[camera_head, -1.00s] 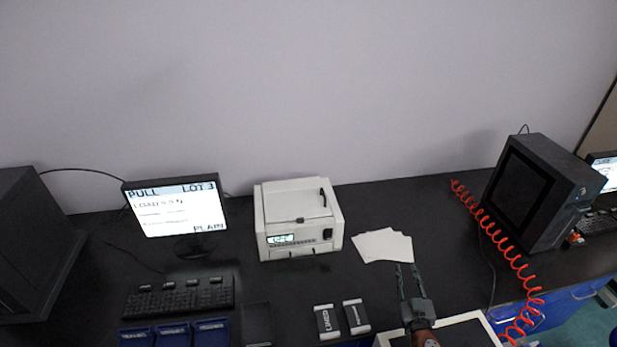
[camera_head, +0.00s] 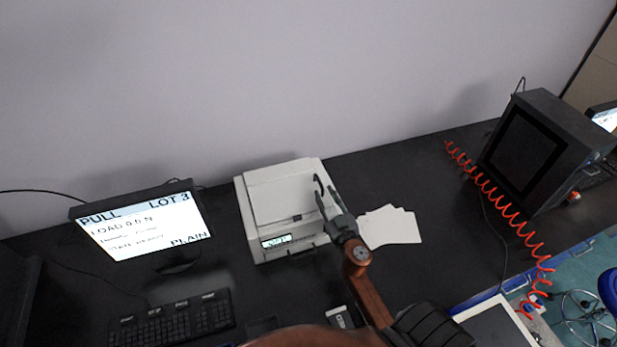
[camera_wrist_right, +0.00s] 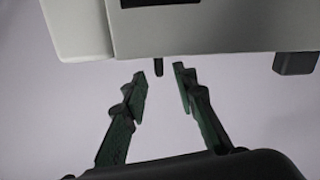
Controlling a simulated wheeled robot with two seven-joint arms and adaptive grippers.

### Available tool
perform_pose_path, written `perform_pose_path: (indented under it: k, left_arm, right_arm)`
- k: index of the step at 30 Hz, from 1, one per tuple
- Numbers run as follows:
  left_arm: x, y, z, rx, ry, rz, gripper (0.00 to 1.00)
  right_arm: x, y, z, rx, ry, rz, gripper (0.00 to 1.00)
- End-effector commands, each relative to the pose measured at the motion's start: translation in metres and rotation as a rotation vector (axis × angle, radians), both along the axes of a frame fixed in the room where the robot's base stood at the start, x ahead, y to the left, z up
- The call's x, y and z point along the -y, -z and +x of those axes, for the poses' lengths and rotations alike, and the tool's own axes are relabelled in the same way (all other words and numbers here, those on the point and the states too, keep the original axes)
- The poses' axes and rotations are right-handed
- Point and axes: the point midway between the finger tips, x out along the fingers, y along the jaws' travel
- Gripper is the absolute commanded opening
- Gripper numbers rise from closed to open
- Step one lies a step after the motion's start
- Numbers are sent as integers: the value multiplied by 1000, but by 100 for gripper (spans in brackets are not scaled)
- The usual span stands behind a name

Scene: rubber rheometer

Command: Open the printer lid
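The white printer (camera_head: 283,211) stands on the black bench, its lid (camera_head: 283,190) down. A short dark peg-like part (camera_wrist_right: 158,67) shows between the fingertips, apart from both. My left gripper is not in view.
White sheets (camera_head: 389,227) lie right of the printer. A monitor (camera_head: 144,225) and keyboard (camera_head: 172,322) are at the left. A dark cabinet-like machine (camera_head: 540,150) and a red coiled hose (camera_head: 495,200) are at the right. The wall is close behind the printer.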

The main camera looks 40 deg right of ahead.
Motion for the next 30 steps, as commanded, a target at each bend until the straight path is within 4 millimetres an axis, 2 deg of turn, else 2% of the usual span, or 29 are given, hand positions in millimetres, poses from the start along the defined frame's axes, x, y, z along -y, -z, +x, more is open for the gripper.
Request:
perform_pose_path:
  k: [6, 13, 24, 30]
  left_arm:
    - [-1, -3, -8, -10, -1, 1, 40]
    - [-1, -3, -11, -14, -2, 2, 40]
    - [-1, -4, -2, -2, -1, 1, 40]
    - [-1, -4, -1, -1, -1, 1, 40]
  right_arm:
    - [10, -1, 35, 1, -2, -3, 26]
    - [18, 0, 62, -1, -3, -1, 26]
    - [19, 0, 68, -1, -3, 0, 26]
    - [19, 0, 68, -1, -3, 0, 13]
